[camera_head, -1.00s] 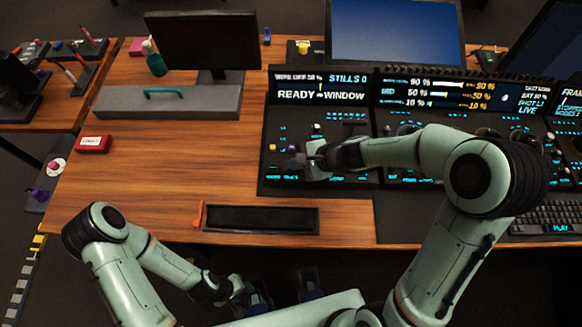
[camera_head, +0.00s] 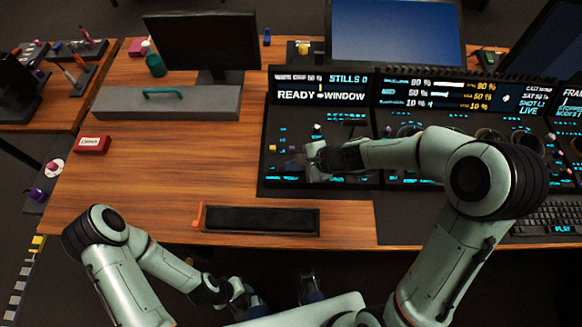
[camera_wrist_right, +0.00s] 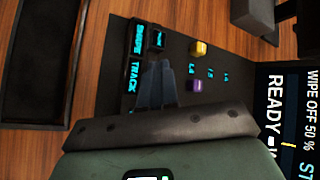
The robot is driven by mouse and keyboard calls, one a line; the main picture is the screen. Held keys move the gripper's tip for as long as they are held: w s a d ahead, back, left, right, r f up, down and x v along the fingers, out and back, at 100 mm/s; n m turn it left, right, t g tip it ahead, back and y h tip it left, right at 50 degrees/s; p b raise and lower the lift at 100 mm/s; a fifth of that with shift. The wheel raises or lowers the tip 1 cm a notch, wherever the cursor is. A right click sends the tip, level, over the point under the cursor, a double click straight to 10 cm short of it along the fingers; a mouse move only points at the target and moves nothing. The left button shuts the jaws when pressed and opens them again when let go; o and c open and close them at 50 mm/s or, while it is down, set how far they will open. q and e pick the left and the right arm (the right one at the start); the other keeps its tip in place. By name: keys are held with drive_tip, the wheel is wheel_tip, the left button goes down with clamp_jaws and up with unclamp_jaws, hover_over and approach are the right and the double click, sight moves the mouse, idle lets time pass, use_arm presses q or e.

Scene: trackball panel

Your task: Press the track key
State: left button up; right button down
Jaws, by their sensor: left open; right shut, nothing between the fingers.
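The track key's label, TRACK (camera_wrist_right: 135,77), shows in cyan on the dark panel in the right wrist view. The key itself is hidden behind the fingers beside that label. My right gripper (camera_wrist_right: 160,88) is shut and empty, its fingertips over the panel next to the label; I cannot tell whether they touch the key. In the head view my right gripper (camera_head: 296,162) is over the lower left of the panel (camera_head: 266,182). My left gripper (camera_head: 244,296) is open and empty in front of the desk, far from the panel.
A yellow knob (camera_wrist_right: 198,48) and a purple knob (camera_wrist_right: 193,86) stand close to my right fingers. A dark key (camera_wrist_right: 157,40) sits beside the neighbouring label. A black tray (camera_head: 258,220) lies in front of the panel.

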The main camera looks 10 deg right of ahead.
use_arm(q)
drive_tip(key=shift+s+f, duration=0.1)
drive_tip(key=shift+f, duration=0.15)
use_arm(e)
drive_tip(key=shift+f, duration=0.2)
use_arm(q)
drive_tip(key=shift+r, duration=0.1)
use_arm(e)
drive_tip(key=shift+r, duration=0.1)
use_arm(q)
drive_tip(key=shift+w+r+p, duration=0.3)
drive_tip(key=shift+r+p, duration=0.25)
drive_tip(key=shift+r, duration=0.1)
use_arm(e)
drive_tip(key=shift+r, duration=0.8)
drive_tip(key=shift+r+p, duration=0.3)
drive_tip(key=shift+r, duration=0.15)
wheel_tip(320, 180, up, 4)
drive_tip(key=p, duration=0.3)
drive_tip(key=shift+r, duration=0.15)
use_arm(q)
drive_tip(key=r, duration=0.1)
drive_tip(key=w+r, duration=0.1)
drive_tip(key=r, duration=0.2)
drive_tip(key=shift+w+r, duration=0.1)
drive_tip(key=shift+w, duration=0.3)
drive_tip(key=shift+s, duration=0.1)
